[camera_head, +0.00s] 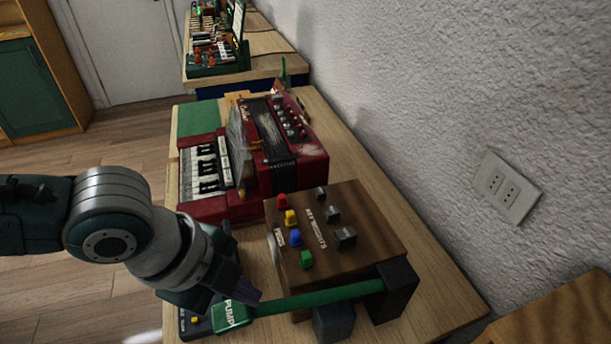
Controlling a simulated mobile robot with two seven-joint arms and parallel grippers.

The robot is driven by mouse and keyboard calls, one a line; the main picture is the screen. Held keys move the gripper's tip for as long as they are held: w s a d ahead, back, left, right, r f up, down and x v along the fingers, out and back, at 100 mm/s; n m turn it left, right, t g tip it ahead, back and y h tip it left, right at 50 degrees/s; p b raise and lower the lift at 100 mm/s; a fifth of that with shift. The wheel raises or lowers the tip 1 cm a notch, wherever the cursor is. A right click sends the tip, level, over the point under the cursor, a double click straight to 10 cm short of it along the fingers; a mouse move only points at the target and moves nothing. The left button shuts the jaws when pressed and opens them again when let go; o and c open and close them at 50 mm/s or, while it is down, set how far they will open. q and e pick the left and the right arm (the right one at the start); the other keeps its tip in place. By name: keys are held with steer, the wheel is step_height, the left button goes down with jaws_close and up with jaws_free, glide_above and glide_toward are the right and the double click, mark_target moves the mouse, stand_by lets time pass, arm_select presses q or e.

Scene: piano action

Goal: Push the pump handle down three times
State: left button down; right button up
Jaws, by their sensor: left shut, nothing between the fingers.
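The pump handle is a green bar (333,296) that runs left from a dark block (396,290) at the right of a wooden box to a green end pad marked PUMP (233,317). My left gripper (248,294) is shut and empty at the pad end of the handle, pointing down at it. I cannot tell whether its fingertips touch the pad or sit just above it. My arm hides part of the area behind the pad. My right gripper is not in view.
The wooden box (371,219) carries coloured knobs and grey blocks. Behind it sits a red accordion-like instrument with piano keys (300,150). The textured wall with a socket (507,187) bounds the bench on the right. Bare wooden bench top (440,290) shows at the right.

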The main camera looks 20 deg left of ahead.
arm_select(q)
steer(key=shift+s+a+f, duration=0.1)
steer(key=shift+a, duration=0.1)
steer(key=shift+w+d+r+p, duration=0.2)
steer(key=shift+d+r+p, duration=0.1)
steer(key=shift+r+p, duration=0.55)
steer(key=shift+w+d+r+p, duration=0.2)
steer(key=shift+d+r+p, duration=0.15)
steer(key=shift+r+p, duration=0.5)
steer(key=shift+w+d+r+p, duration=0.25)
steer(key=shift+r+p, duration=0.4)
steer(key=shift+r, duration=0.4)
steer(key=shift+d+r+p, duration=0.2)
steer(key=shift+r+p, duration=0.1)
steer(key=shift+r, duration=0.1)
steer(key=shift+w+r, duration=0.1)
steer(key=shift+r, duration=0.05)
steer(key=r+p, duration=0.1)
steer(key=d+r+p, duration=0.1)
steer(key=r, duration=0.1)
steer(key=w+r+p, duration=0.1)
steer(key=shift+d+r, duration=0.15)
steer(key=shift+d, duration=0.25)
